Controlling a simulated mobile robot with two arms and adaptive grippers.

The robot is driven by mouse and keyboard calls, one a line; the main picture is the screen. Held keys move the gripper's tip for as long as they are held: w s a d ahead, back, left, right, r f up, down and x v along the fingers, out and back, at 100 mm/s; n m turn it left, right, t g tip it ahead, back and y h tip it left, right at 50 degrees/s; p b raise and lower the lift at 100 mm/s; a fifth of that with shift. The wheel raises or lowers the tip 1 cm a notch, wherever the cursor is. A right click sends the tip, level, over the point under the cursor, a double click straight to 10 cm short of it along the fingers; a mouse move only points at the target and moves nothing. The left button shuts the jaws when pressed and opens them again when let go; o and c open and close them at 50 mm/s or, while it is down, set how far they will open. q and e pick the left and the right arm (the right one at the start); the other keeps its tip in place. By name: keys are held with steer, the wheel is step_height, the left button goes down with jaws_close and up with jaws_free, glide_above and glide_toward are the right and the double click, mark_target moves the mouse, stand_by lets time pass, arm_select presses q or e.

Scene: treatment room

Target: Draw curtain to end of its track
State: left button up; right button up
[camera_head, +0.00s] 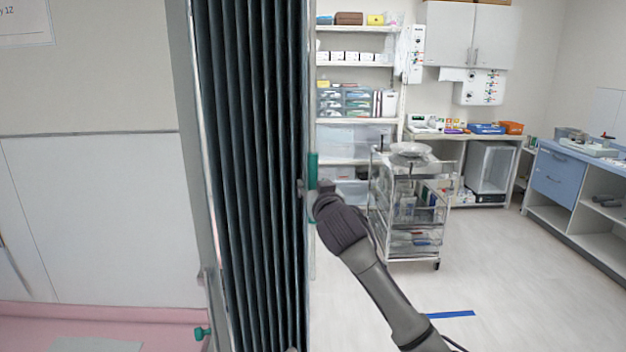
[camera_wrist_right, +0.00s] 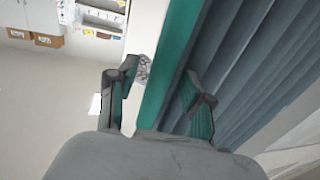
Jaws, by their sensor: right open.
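The dark grey pleated curtain (camera_head: 250,180) hangs bunched in narrow folds left of centre in the head view. Its leading edge carries a green handle strip (camera_head: 312,171). My right gripper (camera_head: 322,187) is at this edge, at the handle's height. In the right wrist view the green strip (camera_wrist_right: 172,62) runs between the two spread fingers of my right gripper (camera_wrist_right: 160,78), with the curtain folds (camera_wrist_right: 250,75) to the right. The fingers are open around the strip; whether either touches it I cannot tell. My left gripper is out of view.
A pale upright post (camera_head: 190,120) stands at the curtain's left side, beside a white wall panel (camera_head: 90,220). A metal trolley (camera_head: 408,190) stands right of the curtain, behind my right arm. Open floor (camera_head: 520,290) lies at right, before blue-fronted cabinets (camera_head: 560,180).

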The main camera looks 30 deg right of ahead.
steer(key=shift+w+d, duration=0.2)
steer(key=shift+w, duration=0.45)
jaws_close()
